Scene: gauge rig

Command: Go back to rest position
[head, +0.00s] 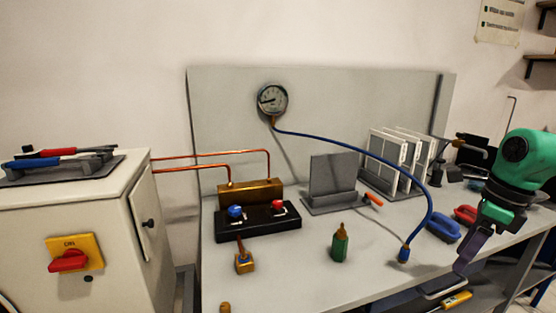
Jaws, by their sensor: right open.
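My right arm, green with a dark joint, comes in from the right edge of the head view. Its gripper (464,266) is open and points down by the table's front right edge. The jaws show nearly edge-on and nothing is seen between them. My left gripper is not in view. The grey workbench (300,285) lies to the left of my right gripper. A blue hose (365,150) runs from the round gauge (272,100) on the back panel to an end fitting (404,254) on the bench, left of the gripper.
Blue (443,228) and red (466,214) handled items lie close to my right arm. A green bottle (340,244), a brass fitting (244,261) and a valve block (256,222) stand on the bench. A white cabinet (115,225) with a red switch (68,261) stands at left.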

